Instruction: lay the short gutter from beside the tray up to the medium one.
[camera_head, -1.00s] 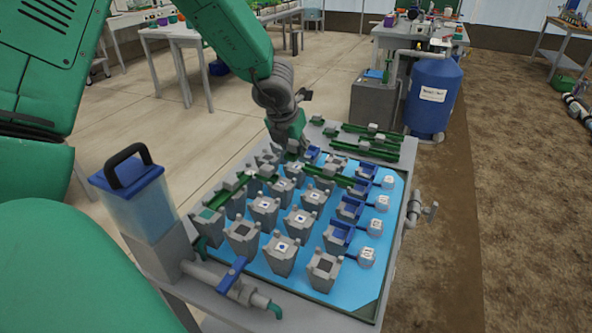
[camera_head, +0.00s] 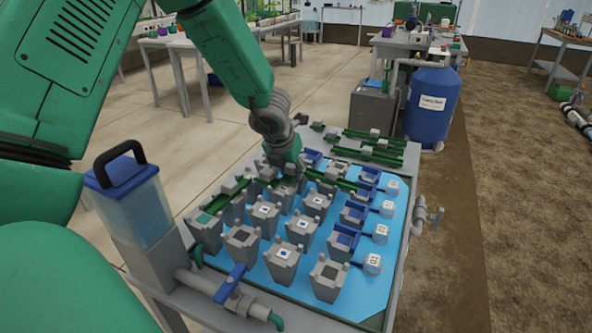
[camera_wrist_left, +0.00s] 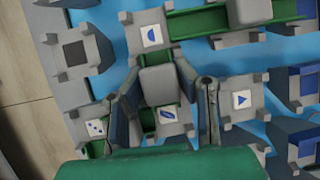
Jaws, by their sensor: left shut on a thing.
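My left gripper (camera_head: 286,180) is over the far middle of the blue tray (camera_head: 263,285), among the grey posts. In the left wrist view its fingers (camera_wrist_left: 165,100) are shut on the grey grip block of the short gutter (camera_wrist_left: 158,82). Only a little of the short gutter's green channel shows; the rest is hidden, so I cannot tell whether it rests on a post. The medium gutter (camera_head: 334,182), green with a grey block, lies on posts to the right; it seems to be the one at the top of the wrist view (camera_wrist_left: 200,23). My right gripper is not in view.
Another green gutter (camera_head: 226,195) lies on the left posts. Spare gutters (camera_head: 372,140) lie behind the tray. Blue basins (camera_head: 355,213) line the tray's right side. A water tank with a black handle (camera_head: 130,205) stands at the front left. Several posts stand close around the gripper.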

